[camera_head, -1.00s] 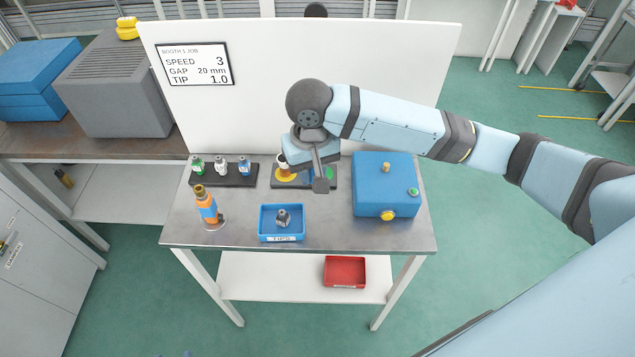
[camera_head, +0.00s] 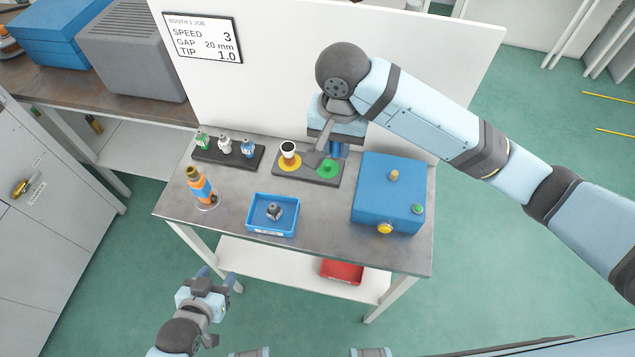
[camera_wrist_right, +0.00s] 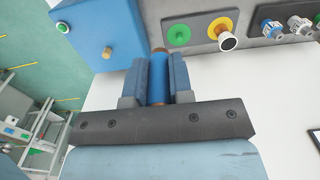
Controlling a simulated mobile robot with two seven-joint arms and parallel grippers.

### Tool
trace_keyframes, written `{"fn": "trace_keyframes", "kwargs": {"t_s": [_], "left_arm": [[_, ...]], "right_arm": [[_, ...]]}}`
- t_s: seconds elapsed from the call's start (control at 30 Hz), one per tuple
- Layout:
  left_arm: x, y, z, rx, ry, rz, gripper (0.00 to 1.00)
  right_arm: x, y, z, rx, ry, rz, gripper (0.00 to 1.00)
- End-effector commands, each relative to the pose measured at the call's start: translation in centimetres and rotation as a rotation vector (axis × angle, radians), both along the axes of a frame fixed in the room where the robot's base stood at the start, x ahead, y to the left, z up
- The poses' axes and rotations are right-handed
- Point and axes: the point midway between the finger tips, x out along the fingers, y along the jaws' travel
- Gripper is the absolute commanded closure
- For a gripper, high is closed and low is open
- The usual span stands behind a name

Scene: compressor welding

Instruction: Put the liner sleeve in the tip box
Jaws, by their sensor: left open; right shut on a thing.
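My right gripper (camera_wrist_right: 157,62) is shut on a blue cylinder with brown ends, taken to be the liner sleeve (camera_wrist_right: 158,80). In the head view the right gripper (camera_head: 333,148) is above the back of the bench by the green disc, its grip partly hidden by the hand. The tip box (camera_head: 255,227) is a blue open tray at the front middle of the bench, with a small grey-and-dark piece (camera_head: 274,211) inside. It is in front and to the left of the right gripper. My left gripper (camera_head: 217,278) is open and empty, low in front of the bench.
A dark plate (camera_head: 313,181) carries a yellow disc with a white dark-topped cup (camera_head: 289,150) and a green disc (camera_head: 328,168). A red tray (camera_head: 341,270) is below.

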Motion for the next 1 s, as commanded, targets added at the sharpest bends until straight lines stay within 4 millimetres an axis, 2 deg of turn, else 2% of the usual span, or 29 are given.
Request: {"fn": "trace_keyframes", "kwargs": {"t_s": [0.17,0.5,0.6,0.83,1.0], "left_arm": [[-0.1,0.1,0.2,0.001,0.003,0.001,0.47],[-0.3,0.2,0.7,0.003,0.004,0.002,0.47],[-0.3,0.2,0.8,0.003,0.004,0.002,0.47],[-0.3,0.2,0.9,0.004,0.003,0.004,0.47],[-0.2,0.2,1.2,0.002,0.001,0.005,0.47]], "right_arm": [[-0.1,0.0,-3.4,-0.004,0.005,-0.002,1.0],[-0.1,0.0,-12.3,-0.004,0.003,-0.001,1.0],[-0.1,0.0,-14.1,-0.003,0.003,-0.001,1.0],[-0.1,0.0,-16.2,-0.002,0.002,0.0,1.0],[-0.1,0.0,-18.8,-0.003,0.002,0.0,1.0]]}}
